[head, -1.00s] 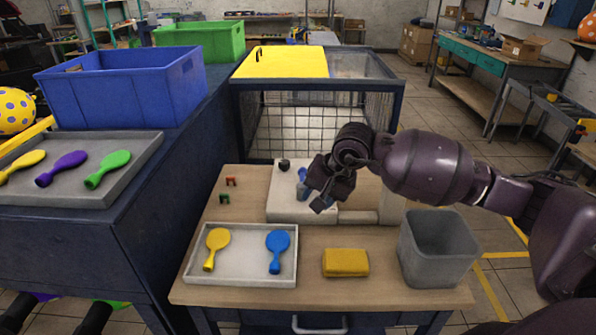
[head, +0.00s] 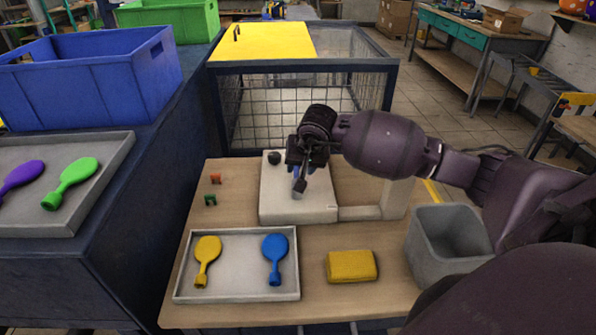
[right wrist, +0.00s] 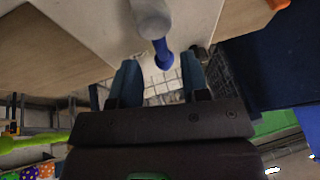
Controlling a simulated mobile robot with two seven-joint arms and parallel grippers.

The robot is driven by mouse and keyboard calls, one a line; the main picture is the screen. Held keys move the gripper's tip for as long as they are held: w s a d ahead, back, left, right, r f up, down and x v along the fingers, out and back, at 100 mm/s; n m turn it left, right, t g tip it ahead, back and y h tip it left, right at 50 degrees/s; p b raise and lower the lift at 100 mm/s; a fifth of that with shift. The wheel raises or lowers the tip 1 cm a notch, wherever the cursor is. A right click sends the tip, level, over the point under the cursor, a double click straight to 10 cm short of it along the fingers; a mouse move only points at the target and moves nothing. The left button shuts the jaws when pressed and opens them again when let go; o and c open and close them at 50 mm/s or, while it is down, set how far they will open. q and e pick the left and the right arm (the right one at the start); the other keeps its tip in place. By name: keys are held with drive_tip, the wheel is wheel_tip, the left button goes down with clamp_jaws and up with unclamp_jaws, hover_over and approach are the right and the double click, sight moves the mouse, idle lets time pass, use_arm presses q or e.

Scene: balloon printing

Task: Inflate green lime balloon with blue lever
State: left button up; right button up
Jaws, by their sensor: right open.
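The lime green balloon (head: 68,182) lies on a grey tray (head: 62,221) at the left, beside a purple balloon. The white inflating machine (head: 288,211) stands on the wooden table. My right gripper (head: 299,180) is above the machine and largely covers its blue lever. In the right wrist view the blue lever (right wrist: 162,53) projects from a grey cylinder (right wrist: 151,18). It shows between the tips of the open right gripper (right wrist: 160,62), with gaps on both sides. I cannot tell how deep it sits between the fingers. My left gripper is out of view.
A white tray (head: 187,292) holds a yellow balloon (head: 206,253) and a blue balloon (head: 275,252). A yellow block (head: 351,266) and a grey bin (head: 426,253) stand to its right. Red and green clips lie left of the machine. A wire cage (head: 300,105) stands behind.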

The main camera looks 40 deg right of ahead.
sight(297, 174)
drive_tip(key=shift+x, duration=1.65)
drive_tip(key=shift+c, duration=0.2)
clamp_jaws()
